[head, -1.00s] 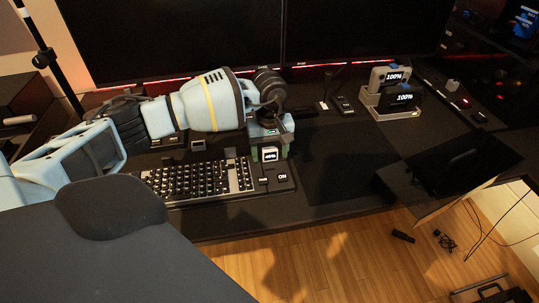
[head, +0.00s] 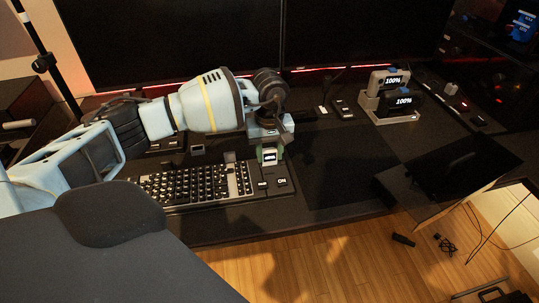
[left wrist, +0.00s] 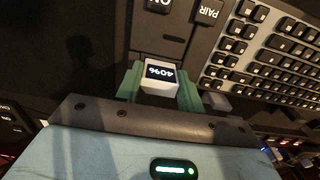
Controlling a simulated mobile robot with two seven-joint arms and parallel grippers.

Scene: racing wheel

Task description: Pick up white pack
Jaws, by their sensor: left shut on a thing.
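I cannot tell whether the pack touches the desk. Another light pack (head: 391,78) and a black pack (head: 404,99), both showing 100%, stand in a holder at the right. My right gripper is not in view.
The keyboard (head: 195,184) lies left of the gripper, with the ON panel (head: 280,182) at its right end. Monitors (head: 370,30) stand at the back. A dark open desk area (head: 345,165) lies to the right. A dark box-like unit (head: 455,180) stands further right.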

